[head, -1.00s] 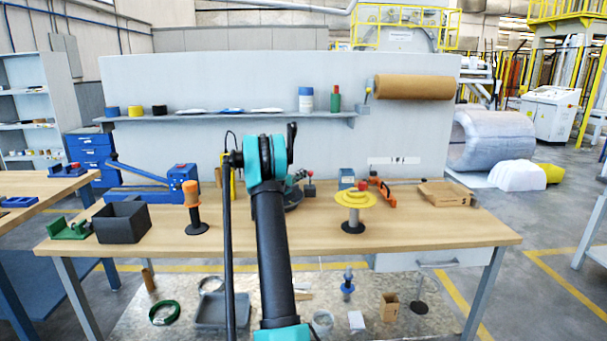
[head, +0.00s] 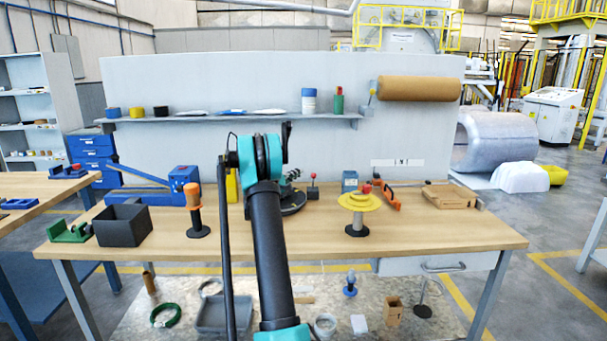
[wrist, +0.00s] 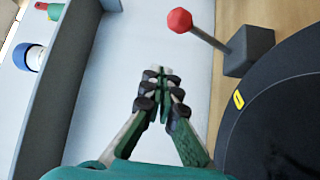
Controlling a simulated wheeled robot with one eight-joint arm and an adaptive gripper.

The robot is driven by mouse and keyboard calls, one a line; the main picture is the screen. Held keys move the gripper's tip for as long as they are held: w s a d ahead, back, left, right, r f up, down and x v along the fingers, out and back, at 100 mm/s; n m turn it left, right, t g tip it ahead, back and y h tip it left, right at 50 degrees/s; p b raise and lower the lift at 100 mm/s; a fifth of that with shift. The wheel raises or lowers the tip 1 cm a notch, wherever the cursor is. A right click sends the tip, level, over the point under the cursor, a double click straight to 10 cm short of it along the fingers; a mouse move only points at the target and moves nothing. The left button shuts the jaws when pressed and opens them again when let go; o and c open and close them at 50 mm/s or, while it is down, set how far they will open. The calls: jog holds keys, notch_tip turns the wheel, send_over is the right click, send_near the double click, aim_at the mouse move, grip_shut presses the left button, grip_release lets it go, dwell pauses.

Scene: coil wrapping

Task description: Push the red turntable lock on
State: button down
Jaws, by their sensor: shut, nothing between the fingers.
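The turntable lock shows in the wrist view as a red knob (wrist: 180,20) on a thin grey rod that leans out of a dark grey block (wrist: 248,50). In the head view its red knob (head: 312,176) stands above the block beside the turntable (head: 292,210). The black turntable disc (wrist: 275,125) with a yellow mark fills the right of the wrist view. My gripper (wrist: 162,78) is shut and empty. In the wrist view its fingertips are below and left of the red knob, apart from it. In the head view my arm mostly hides the gripper and part of the turntable.
A yellow spool (head: 359,201) on a black base and an orange-handled tool (head: 194,205) stand on the table (head: 430,230). A grey bin (head: 122,227) is at the left. A shelf (head: 250,119) runs along the back panel. The right front of the table is clear.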

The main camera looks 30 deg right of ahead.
jog(key=a+f, duration=0.1)
jog(key=a, duration=0.1)
jog(key=a+f, duration=0.1)
jog(key=a, duration=0.1)
jog(key=s+a+f, duration=0.1)
jog(key=a, duration=0.1)
jog(key=shift+a, duration=0.1)
dwell(0.4)
